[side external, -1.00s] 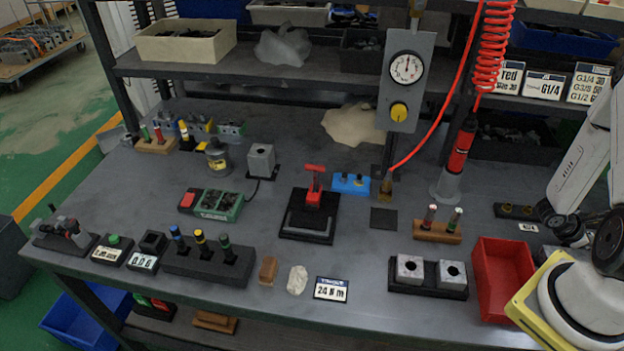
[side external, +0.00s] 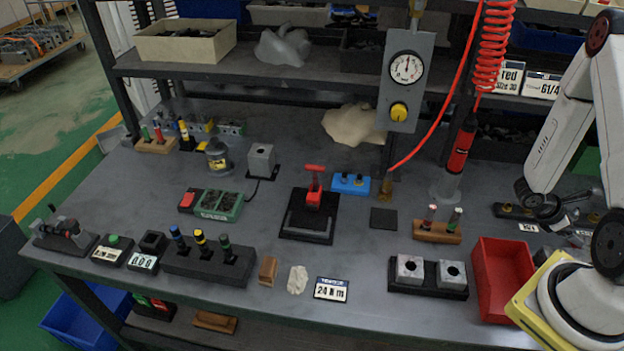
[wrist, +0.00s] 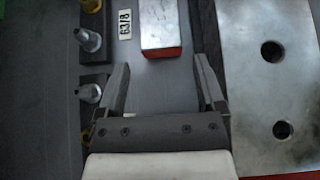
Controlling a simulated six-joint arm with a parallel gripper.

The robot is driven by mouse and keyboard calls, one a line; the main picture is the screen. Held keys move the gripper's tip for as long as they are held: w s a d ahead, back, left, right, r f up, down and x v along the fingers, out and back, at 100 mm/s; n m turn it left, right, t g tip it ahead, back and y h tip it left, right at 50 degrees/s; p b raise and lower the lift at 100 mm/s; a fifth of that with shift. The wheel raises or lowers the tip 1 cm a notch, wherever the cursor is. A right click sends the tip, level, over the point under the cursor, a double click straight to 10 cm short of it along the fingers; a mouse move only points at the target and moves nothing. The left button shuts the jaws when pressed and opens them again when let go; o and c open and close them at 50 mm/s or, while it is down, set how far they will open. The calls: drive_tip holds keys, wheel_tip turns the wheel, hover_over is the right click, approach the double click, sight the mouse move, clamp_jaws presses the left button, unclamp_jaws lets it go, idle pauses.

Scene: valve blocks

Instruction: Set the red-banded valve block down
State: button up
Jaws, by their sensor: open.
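In the wrist view, a silver block with a red band (wrist: 160,27) along its lower edge lies on the grey bench. My gripper (wrist: 161,70) is open, with its two fingers spread and nothing between them. The block is just beyond the fingertips, roughly in line with the gap, and apart from them. Its far end is cut off by the picture's top edge. In the side view my wrist (side external: 540,205) is low over the right part of the bench. There the fingers and the block cannot be made out clearly.
A large metal block with two holes (wrist: 285,85) lies right of my gripper. Fittings in dark racks (wrist: 90,42) and a G3/8 label (wrist: 126,22) are at left. A red bin (side external: 503,280) and a dark holder with two metal blocks (side external: 430,290) stand nearer the front edge.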

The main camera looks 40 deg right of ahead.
drive_tip(key=shift+v, duration=1.45)
drive_tip(key=shift+w+a+r, duration=0.3)
drive_tip(key=w+a+r+m+t+y, duration=0.2)
drive_tip(key=w+a+r+m+t, duration=0.1)
drive_tip(key=a, duration=0.7)
drive_tip(key=w+a+r+m+t+y, duration=0.3)
drive_tip(key=w+a+r, duration=0.3)
drive_tip(key=w+a, duration=0.2)
drive_tip(key=w+a+r+m+t+y, duration=0.3)
drive_tip(key=w+a, duration=0.3)
drive_tip(key=a, duration=0.6)
drive_tip(key=shift+r+t, duration=0.75)
drive_tip(key=shift+t, duration=0.05)
drive_tip(key=shift+o, duration=0.8)
drive_tip(key=shift+w+a, duration=0.1)
drive_tip(key=shift+a, duration=0.1)
